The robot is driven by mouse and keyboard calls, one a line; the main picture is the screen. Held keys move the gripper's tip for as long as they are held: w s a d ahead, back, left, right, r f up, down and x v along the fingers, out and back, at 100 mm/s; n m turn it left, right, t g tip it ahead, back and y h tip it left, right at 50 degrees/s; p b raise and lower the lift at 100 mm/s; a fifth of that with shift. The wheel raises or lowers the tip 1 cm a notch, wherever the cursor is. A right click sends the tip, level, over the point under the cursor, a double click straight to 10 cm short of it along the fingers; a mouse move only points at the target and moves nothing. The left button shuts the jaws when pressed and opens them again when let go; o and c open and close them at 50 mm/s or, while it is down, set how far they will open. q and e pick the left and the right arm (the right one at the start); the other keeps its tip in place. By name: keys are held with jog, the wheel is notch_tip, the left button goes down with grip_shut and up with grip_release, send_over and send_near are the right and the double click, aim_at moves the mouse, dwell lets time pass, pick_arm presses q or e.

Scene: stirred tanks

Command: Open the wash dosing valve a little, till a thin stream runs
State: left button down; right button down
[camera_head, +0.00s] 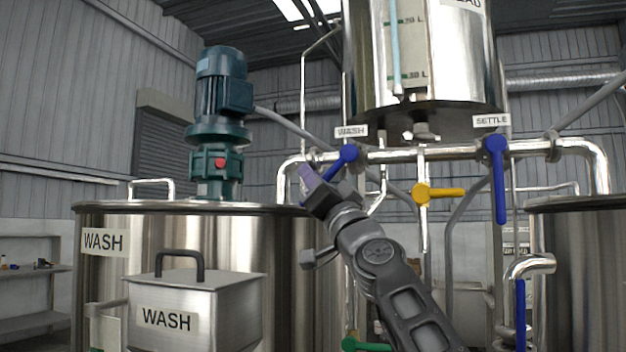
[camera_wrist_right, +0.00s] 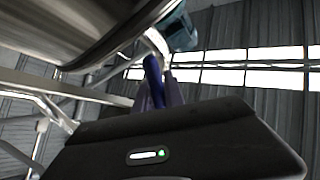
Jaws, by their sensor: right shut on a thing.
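The wash dosing valve's blue handle (camera_head: 346,154) is under the WASH label (camera_head: 351,131) on the steel pipe. It slants down and to the left from its pivot. My right gripper (camera_head: 308,181) comes up from below and is shut on the lower part of this handle. In the right wrist view the blue handle (camera_wrist_right: 152,74) shows between the purple fingers (camera_wrist_right: 157,95). The pipe bends down to the WASH tank (camera_head: 225,240) at the left. I cannot make out any stream at its outlet. My left gripper is not in view.
The SETTLE valve's blue handle (camera_head: 498,180) hangs straight down at the right. A yellow handle (camera_head: 438,194) lies level between the two valves. The steel head tank (camera_head: 465,60) is above. A WASH-labelled box (camera_head: 235,300) and a green motor (camera_head: 222,90) are at the left.

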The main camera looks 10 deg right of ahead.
jog(key=c, duration=1.4)
grip_release()
jog(key=b+v, duration=0.7)
jog(key=v, duration=0.1)
jog(key=shift+r, duration=0.1)
